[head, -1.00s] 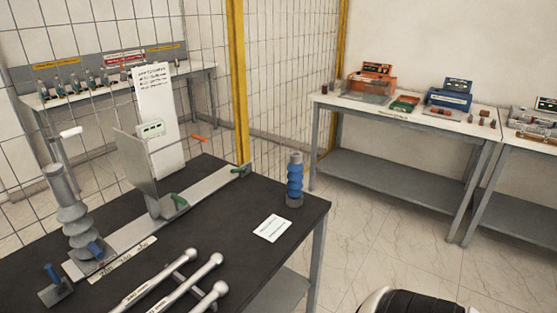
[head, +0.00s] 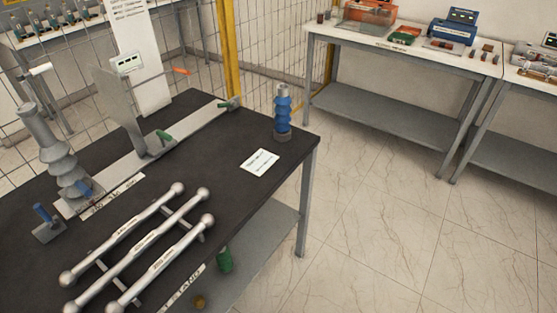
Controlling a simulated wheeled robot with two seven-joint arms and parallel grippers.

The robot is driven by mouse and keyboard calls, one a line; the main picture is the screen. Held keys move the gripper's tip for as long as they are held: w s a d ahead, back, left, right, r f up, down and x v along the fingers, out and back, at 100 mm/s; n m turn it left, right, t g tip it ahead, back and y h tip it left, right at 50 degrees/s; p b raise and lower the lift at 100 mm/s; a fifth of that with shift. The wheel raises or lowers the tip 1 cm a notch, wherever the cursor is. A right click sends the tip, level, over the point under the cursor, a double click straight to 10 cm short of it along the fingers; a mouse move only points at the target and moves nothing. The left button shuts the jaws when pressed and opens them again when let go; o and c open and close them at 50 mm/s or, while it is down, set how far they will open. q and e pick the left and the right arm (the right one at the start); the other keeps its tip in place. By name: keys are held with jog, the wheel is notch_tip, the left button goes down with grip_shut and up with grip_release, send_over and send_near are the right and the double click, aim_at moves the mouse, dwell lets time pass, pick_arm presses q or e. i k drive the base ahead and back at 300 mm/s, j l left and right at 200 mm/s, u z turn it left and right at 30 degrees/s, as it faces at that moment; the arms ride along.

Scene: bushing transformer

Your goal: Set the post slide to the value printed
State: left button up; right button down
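A metal post slide (head: 134,112) with an upright plate stands on a long grey rail (head: 190,132) on the dark table. A green handle (head: 164,137) is at the plate's foot, and another green handle (head: 229,104) is at the rail's far end. A small display (head: 127,62) is by the plate's top; its reading is too small to tell. A printed white card (head: 260,162) lies on the table, and a tall white sheet (head: 137,45) with print stands behind; neither is legible. Neither gripper is in view.
Several metal rods (head: 152,240) lie in front. A wire fence (head: 200,45) is behind. The floor (head: 390,230) to the right is clear.

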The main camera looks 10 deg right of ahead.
aim_at(80, 190)
jog(key=z, duration=0.2)
jog(key=j+u, duration=0.1)
jog(key=u, duration=0.75)
jog(key=i+j+u, duration=0.1)
jog(key=u, duration=0.3)
